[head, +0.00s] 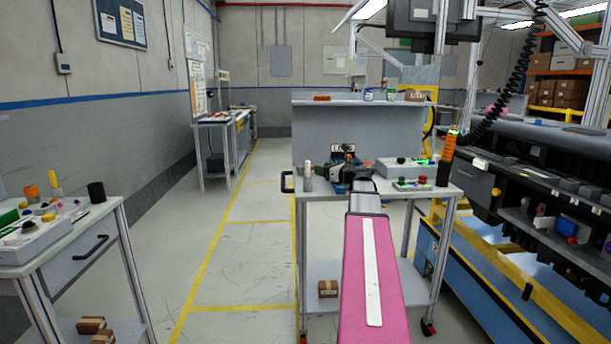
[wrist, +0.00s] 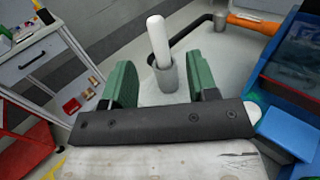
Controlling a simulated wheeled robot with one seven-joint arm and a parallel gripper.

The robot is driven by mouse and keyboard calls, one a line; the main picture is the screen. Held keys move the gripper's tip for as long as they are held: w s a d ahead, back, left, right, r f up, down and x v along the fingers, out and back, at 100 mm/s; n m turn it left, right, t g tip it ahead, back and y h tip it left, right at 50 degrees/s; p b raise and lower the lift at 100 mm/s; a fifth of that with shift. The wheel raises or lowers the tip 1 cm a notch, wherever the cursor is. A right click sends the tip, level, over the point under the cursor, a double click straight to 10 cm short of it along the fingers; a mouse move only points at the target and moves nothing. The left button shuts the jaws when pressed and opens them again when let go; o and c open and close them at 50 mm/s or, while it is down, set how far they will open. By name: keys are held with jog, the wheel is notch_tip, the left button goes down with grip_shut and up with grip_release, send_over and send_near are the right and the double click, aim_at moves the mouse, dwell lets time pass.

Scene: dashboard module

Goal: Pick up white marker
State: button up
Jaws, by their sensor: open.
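The white marker (wrist: 157,40) stands upright, slightly tilted in the picture, in a small grey cup (wrist: 167,76) on the white worktop. In the head view the white marker (head: 307,165) and grey cup (head: 307,184) are at the left end of the middle cart. My gripper (wrist: 158,62) is open and empty, its green fingers on either side of the cup in the wrist view. Whether they touch it I cannot tell. In the head view my gripper (head: 348,160) is partly hidden by my own arm, just right of the marker.
The middle cart's top (head: 450,189) also holds a grey button box (head: 405,166) and a smaller green-and-red button box (head: 412,183). In the wrist view, an orange tool (wrist: 255,22) and blue bin (wrist: 290,130) lie right.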

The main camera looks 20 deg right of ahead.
aim_at(308, 163)
jog(key=shift+r+x, duration=0.25)
jog(key=shift+x, duration=1.85)
jog(key=shift+r+x, duration=0.2)
jog(key=shift+x, duration=1.95)
jog(key=shift+s+a, duration=0.1)
grip_shut()
